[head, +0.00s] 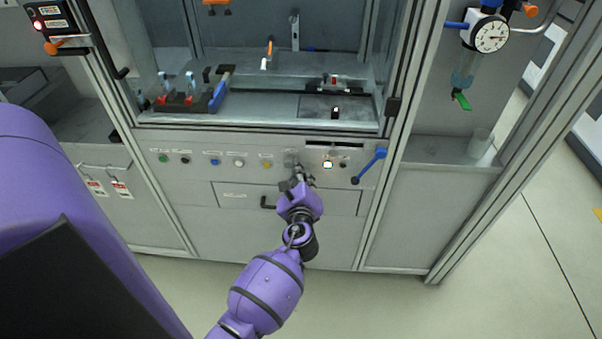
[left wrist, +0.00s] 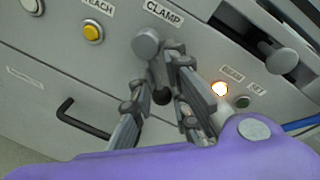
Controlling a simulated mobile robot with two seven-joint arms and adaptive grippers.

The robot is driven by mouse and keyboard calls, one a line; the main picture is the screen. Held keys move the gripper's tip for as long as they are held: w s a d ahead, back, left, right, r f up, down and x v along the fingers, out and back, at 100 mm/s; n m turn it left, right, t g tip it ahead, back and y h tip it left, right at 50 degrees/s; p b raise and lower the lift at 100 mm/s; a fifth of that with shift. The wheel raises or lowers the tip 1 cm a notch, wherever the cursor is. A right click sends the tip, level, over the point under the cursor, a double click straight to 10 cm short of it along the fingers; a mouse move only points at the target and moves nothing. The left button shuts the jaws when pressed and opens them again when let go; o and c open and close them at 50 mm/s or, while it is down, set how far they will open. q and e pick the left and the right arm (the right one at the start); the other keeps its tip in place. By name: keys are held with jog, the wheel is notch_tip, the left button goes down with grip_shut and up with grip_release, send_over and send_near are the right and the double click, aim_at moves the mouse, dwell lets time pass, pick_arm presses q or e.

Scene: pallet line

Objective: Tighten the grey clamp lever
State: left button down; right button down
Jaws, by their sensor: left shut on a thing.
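The grey clamp lever (left wrist: 147,43) is on the front panel under the CLAMP label in the left wrist view. Its round hub is at the top, and its arm runs down to a dark knob (left wrist: 161,96). My left gripper (left wrist: 159,80) is shut on the lever, with one finger on each side of it. In the head view my left gripper (head: 297,180) reaches the panel and hides most of the lever; only its grey mount (head: 290,157) shows. My right gripper is in neither view.
A yellow button (left wrist: 92,32) sits left of the lever and a lit button (left wrist: 220,89) to its right. A black drawer handle (left wrist: 75,118) is below. A blue lever (head: 370,166) stands out at the panel's right. Floor in front is clear.

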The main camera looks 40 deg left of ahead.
aim_at(284, 168)
pick_arm(q)
jog(key=shift+s+a+f+m+g+y+p, duration=0.15)
jog(key=shift+s+a+f+m+y, duration=0.25)
jog(key=shift+m, duration=0.65)
jog(key=shift+s+a+f+m+g+y+p, duration=0.1)
jog(key=shift+s+a+f+m+y+p, duration=0.35)
jog(key=shift+m, duration=0.65)
jog(key=shift+s+a+f+m+g+y, duration=0.2)
jog(key=shift+a+m, duration=0.35)
jog(key=shift+m, duration=0.5)
jog(key=shift+t, duration=0.25)
jog(key=c, duration=1.9)
grip_release()
jog(key=shift+a, duration=0.1)
jog(key=shift+c, duration=0.2)
jog(key=shift+o, duration=1.3)
jog(key=shift+s+r, duration=0.15)
jog(key=shift+w+r, duration=0.1)
jog(key=shift+w, duration=0.15)
jog(key=shift+d, duration=0.25)
